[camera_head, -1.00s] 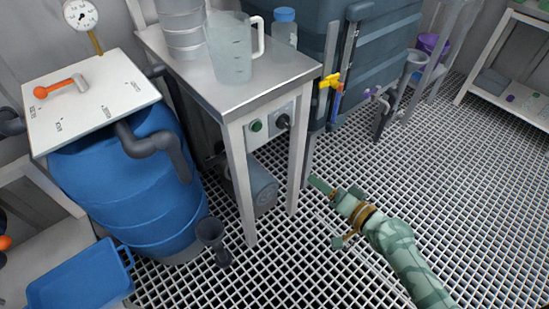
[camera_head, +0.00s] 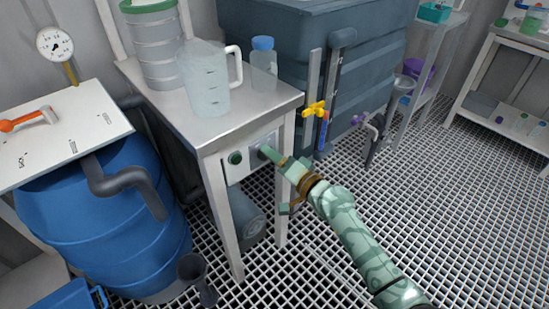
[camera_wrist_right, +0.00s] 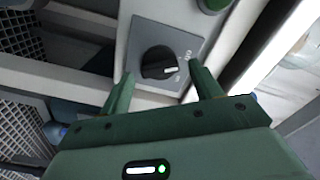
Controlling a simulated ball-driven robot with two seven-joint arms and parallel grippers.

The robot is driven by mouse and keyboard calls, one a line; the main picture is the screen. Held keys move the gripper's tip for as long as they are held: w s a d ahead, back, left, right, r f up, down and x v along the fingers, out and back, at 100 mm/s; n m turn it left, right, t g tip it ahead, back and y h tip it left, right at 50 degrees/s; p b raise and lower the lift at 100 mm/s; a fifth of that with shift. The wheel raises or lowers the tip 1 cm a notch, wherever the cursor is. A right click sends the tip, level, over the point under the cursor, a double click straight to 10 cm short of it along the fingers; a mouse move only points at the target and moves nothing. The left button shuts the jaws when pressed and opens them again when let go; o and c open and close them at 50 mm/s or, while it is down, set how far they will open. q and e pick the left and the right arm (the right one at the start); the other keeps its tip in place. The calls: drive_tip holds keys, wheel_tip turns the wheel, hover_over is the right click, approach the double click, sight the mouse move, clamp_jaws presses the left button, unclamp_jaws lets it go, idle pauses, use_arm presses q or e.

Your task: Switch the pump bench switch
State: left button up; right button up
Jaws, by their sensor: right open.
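The pump bench (camera_head: 130,75) has a switch plate on its front side. In the right wrist view the switch (camera_wrist_right: 158,62) is a round black knob with a pale pointer mark, on a grey plate (camera_wrist_right: 150,35) with small labels. The mark points to the picture's right. My right gripper (camera_head: 274,160) is at the plate. Its green fingers show apart in the right wrist view (camera_wrist_right: 162,78), one on each side below the knob; I cannot tell whether they touch it. In the head view the gripper mostly hides the knob. My left gripper is not in view.
A green button (camera_head: 235,158) sits left of the switch. A jug (camera_head: 205,85) and a bottle (camera_head: 263,60) stand on the bench. A blue barrel (camera_head: 100,220) stands left. Floor at right is clear.

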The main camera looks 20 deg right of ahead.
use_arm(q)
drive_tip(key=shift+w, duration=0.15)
use_arm(e)
drive_tip(key=shift+w+a, duration=0.1)
drive_tip(key=shift+w, duration=0.1)
drive_tip(key=c, duration=1)
